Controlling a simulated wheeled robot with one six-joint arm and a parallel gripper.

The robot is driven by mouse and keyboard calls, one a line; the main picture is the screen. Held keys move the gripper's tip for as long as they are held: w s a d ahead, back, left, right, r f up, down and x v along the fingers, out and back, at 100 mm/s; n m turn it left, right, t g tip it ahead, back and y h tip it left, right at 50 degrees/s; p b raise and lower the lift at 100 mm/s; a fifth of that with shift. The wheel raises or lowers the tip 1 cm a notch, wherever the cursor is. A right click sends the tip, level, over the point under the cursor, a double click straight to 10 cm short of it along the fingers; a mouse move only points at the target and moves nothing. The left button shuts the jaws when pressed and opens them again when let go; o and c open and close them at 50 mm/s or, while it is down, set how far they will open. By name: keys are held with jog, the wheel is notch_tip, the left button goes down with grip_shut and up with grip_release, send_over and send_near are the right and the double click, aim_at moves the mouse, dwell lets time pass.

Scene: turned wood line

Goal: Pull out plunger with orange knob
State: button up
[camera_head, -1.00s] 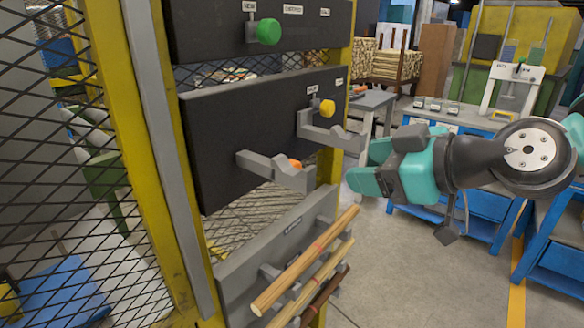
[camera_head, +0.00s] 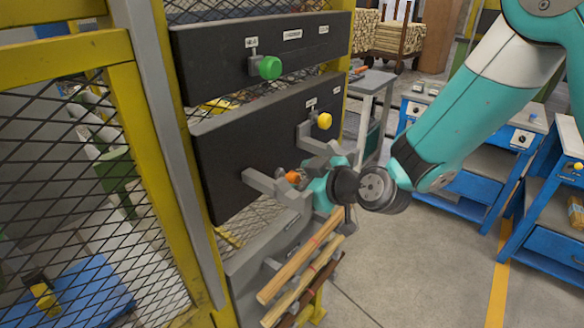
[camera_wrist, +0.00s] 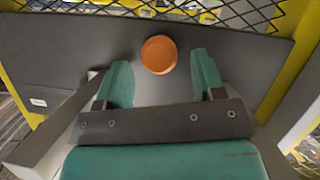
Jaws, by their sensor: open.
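The orange knob (camera_head: 292,177) shows at the lower dark panel (camera_head: 225,150), between two grey brackets, partly covered by my gripper. In the wrist view the orange knob (camera_wrist: 159,55) is a round disc seen face on, against a dark surface. My gripper (camera_head: 305,182) is open in front of it. In the wrist view its two teal fingers (camera_wrist: 160,80) stand left and right of the knob with a gap on each side. The knob lies just past the fingertips and slightly above their middle. The plunger's shaft is hidden behind the knob.
A yellow knob (camera_head: 324,121) sits on the same panel, and a green knob (camera_head: 270,68) on the upper panel. A grey bracket (camera_head: 270,186) juts out beside my gripper. Wooden rods (camera_head: 300,256) rest on a rack below. Open floor lies to the right.

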aim_at(296, 179)
jog(key=shift+p+x, duration=0.35)
jog(key=shift+x, duration=1.15)
jog(key=shift+c, duration=0.4)
